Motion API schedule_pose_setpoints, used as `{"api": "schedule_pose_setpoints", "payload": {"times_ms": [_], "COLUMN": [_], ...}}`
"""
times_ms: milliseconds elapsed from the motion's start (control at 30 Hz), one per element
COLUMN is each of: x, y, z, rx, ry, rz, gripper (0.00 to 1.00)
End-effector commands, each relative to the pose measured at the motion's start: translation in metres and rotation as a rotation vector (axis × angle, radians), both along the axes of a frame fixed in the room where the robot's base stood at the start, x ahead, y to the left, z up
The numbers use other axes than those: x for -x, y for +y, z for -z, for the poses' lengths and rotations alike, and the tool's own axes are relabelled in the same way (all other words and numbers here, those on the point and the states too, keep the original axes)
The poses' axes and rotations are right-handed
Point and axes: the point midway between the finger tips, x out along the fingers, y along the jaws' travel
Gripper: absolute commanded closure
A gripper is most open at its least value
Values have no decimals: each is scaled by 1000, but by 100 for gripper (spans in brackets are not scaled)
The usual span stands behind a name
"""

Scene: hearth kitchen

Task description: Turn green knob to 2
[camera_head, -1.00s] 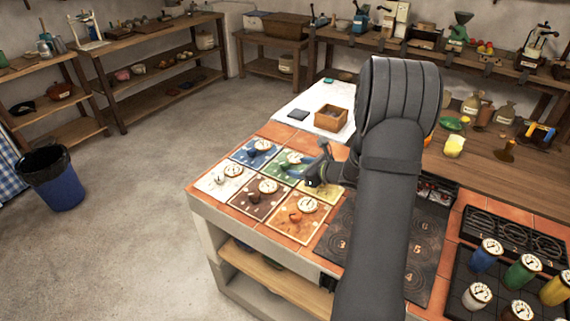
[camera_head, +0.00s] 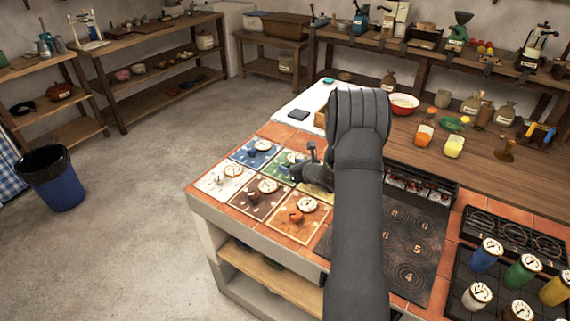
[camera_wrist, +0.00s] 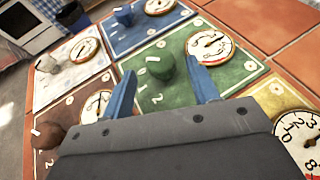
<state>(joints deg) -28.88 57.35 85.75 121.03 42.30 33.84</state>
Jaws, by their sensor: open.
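The green knob (camera_wrist: 161,68) stands on the green panel (camera_wrist: 180,92) in the wrist view. The digits 0, 1 and 2 are printed on the panel at the knob's left and near side. I cannot tell surely which digit the knob points to. A round white dial (camera_wrist: 210,47) is beside it. My gripper (camera_wrist: 163,72) is open, its two blue fingers spread left and right of the knob, with visible gaps on both sides. In the head view my gripper (camera_head: 303,169) is over the green panel (camera_head: 279,172), and my arm partly hides that area.
Blue (camera_wrist: 140,30), white (camera_wrist: 62,82), brown (camera_wrist: 80,128) and yellow (camera_wrist: 285,100) panels surround the green one, with dials on them. A brown knob (camera_wrist: 48,135) is near the left finger. A dark hob (camera_head: 410,258) lies to the right in the head view.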

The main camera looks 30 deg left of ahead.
Motion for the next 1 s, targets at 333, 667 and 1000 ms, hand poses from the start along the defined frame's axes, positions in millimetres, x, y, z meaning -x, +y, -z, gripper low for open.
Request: {"api": "schedule_pose_setpoints", "payload": {"times_ms": [333,667,1000], "x": [-15,-17,-16], "y": [38,40,40], "z": [17,18,18], "rx": [0,0,0], "ry": [0,1,0], "rz": [-1,0,-1], "gripper": [45,45,90]}}
